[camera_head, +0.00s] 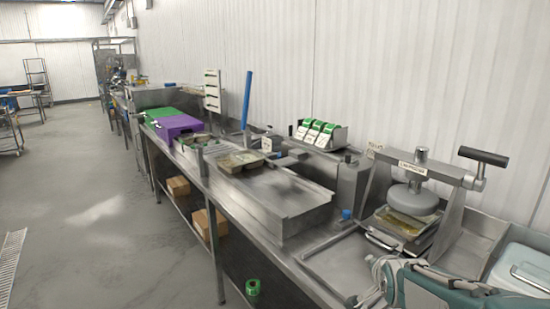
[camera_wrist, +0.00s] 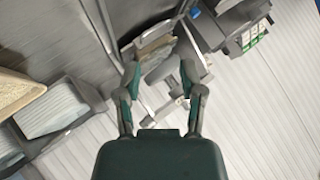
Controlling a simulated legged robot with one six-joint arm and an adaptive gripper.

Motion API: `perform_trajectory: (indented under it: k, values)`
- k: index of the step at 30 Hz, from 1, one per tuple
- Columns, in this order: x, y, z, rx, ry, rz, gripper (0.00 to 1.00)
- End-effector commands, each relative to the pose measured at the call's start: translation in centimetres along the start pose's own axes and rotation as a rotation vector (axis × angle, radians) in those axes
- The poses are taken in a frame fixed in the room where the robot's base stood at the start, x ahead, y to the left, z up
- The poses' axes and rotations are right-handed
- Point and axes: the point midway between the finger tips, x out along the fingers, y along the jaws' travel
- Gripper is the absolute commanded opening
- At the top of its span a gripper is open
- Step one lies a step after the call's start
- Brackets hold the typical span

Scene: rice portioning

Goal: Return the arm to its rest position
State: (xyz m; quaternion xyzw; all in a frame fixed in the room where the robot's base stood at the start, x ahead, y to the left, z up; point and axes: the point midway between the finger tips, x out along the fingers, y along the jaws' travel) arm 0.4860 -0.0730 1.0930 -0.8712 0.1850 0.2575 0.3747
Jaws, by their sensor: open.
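My gripper (camera_wrist: 160,78) is open in the wrist view, its two grey and teal fingers spread apart with nothing between them. My folded teal and grey arm (camera_head: 440,288) shows at the bottom right of the head view, in front of the press. The hand press (camera_head: 412,200) stands at the right end of the counter, with a tray of food (camera_head: 405,222) under its round plate. In the wrist view the press (camera_wrist: 178,85) shows beyond my fingertips, tilted in the picture. I cannot tell the exact distance between my fingers and the press.
A steel counter (camera_head: 318,212) runs along the white wall. It bears a purple box (camera_head: 178,127), a green board (camera_head: 160,113), a blue upright post (camera_head: 247,100) and a rack of green and white packs (camera_head: 318,133). A white-lidded tub (camera_head: 524,265) stands at far right. The floor (camera_head: 100,200) at left is clear.

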Motion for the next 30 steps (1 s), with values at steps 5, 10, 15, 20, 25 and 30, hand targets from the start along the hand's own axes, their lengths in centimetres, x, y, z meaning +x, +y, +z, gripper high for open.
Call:
perform_trajectory:
  k: [5,10,15,20,25,30]
  values:
    - [-6.5,0.7,3.0,-0.248,-0.109,0.058,0.51]
    - [-12.2,2.4,6.3,-0.486,-0.235,0.088,0.51]
    - [-17.3,4.7,9.7,-0.712,-0.37,0.087,0.51]
    - [-20.0,6.3,11.7,-0.841,-0.453,0.074,0.51]
    - [-20.6,6.7,12.2,-0.873,-0.476,0.071,0.51]
    - [-20.5,6.7,12.1,-0.871,-0.475,0.071,0.51]
